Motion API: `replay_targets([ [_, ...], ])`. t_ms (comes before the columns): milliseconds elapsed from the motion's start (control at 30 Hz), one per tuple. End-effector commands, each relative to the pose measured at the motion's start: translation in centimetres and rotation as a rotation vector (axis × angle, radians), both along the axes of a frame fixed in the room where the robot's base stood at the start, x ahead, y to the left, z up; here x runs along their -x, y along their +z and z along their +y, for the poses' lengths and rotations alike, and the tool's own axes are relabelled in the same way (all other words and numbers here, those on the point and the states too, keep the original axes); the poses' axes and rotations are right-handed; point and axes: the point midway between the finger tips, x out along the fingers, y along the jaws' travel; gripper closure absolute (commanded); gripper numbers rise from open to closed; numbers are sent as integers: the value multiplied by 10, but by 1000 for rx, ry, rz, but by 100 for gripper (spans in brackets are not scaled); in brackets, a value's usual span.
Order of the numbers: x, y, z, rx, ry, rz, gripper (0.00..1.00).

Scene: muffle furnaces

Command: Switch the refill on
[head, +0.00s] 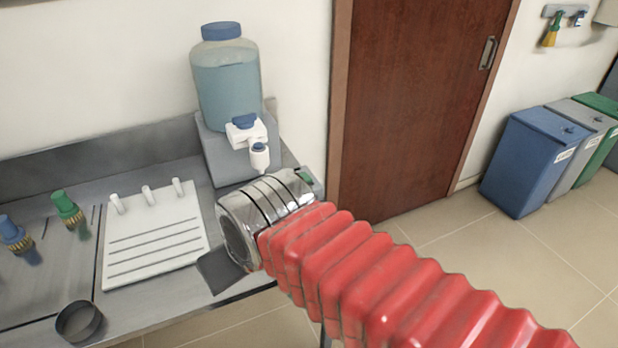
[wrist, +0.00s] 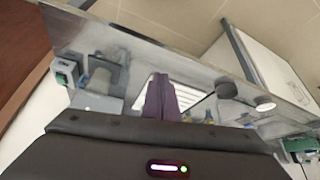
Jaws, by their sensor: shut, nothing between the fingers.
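A small box with a green switch (wrist: 65,73) shows at the left of the wrist view. In the head view, a green switch on a grey box (head: 306,177) shows just behind my silver wrist, partly covered by it. Whether the switch is on or off is too small to tell. A large bottle of bluish liquid (head: 226,80) with a blue cap and white tap stands on a grey stand beside it. My gripper (wrist: 161,82) is shut and empty in the wrist view, apart from the switch box. Its fingers are hidden in the head view.
The metal bench holds a white pegged board (head: 155,245), a dark round dish (head: 80,320), and blue (head: 14,236) and green (head: 67,208) valve knobs. A brown door (head: 425,100) and bins (head: 530,160) stand right, with clear floor before them.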

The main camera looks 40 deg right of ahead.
Motion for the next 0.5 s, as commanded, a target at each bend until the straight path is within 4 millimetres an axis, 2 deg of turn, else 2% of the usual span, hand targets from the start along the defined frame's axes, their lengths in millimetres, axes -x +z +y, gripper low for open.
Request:
replay_targets([
  [133,-7,0,-8,11,-23,-14,100],
  [267,-28,0,-29,49,-86,-58,100],
  [367,-52,0,-61,95,-155,-112,100],
  [500,-85,1,-117,169,-246,-207,100],
])
